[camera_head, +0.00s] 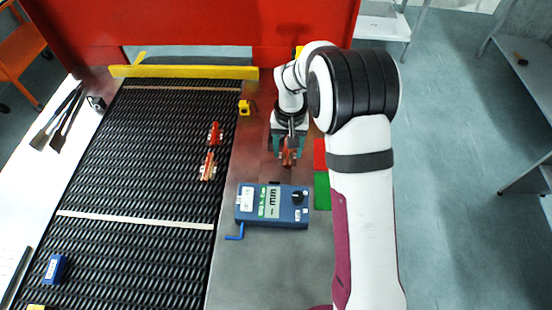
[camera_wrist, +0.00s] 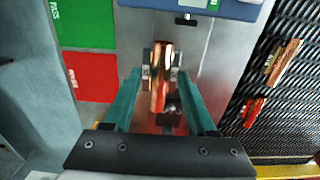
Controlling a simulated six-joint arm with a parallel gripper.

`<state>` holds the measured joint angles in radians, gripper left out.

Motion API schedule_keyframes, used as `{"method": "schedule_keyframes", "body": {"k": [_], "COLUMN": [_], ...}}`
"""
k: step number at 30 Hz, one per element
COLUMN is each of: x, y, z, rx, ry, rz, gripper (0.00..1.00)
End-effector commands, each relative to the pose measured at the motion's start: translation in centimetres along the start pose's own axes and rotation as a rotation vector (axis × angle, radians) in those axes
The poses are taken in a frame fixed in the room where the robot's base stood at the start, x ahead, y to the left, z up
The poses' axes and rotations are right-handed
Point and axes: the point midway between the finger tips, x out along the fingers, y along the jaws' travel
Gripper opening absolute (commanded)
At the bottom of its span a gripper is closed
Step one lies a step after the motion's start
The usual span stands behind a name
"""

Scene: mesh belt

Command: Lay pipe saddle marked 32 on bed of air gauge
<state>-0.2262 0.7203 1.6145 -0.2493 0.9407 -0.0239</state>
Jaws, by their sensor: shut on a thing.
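My gripper (camera_head: 287,150) is shut on a copper-red pipe saddle (camera_head: 288,157) over the metal plate right of the belt. In the wrist view, the saddle (camera_wrist: 161,80) stands lengthwise between the fingertips (camera_wrist: 161,68); its marking cannot be read. The blue air gauge (camera_head: 257,216), with a display and black knob, lies just in front of my gripper in the head view. Its edge (camera_wrist: 232,10) shows at the top of the wrist view, with a small dark fitting (camera_wrist: 186,19) sticking out. Two similar red saddles lie on the belt (camera_head: 214,133) (camera_head: 207,167), their numbers unreadable.
The black mesh belt (camera_head: 140,190) runs along the left, with a blue block (camera_head: 54,268) on it. A red pad (camera_head: 319,153) and a green pad (camera_head: 322,190) lie right of my gripper. A yellow bar (camera_head: 183,72) crosses the belt's far end. Bare plate lies before the gauge.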

Motion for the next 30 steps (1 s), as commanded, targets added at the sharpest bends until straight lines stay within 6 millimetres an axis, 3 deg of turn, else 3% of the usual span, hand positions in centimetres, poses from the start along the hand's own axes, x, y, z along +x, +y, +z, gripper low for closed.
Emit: {"method": "schedule_keyframes", "body": {"k": [4, 12, 22, 23, 27, 30], "x": [1.6, 5.8, 6.1, 6.2, 6.1, 6.1], "y": [-2.6, -3.1, -3.0, -3.0, -3.0, -3.0], "z": [-0.7, -0.8, -0.8, -0.8, -0.8, -0.8], "rx": [-0.001, 0.002, 0.002, 0.002, 0.002, 0.002], "ry": [0.0, -0.001, 0.0, 0.0, 0.0, 0.0], "rz": [0.0, 0.001, 0.0, 0.0, 0.0, 0.0], "gripper": [0.0, 0.0, 0.0, 0.59, 0.84, 0.87]}}
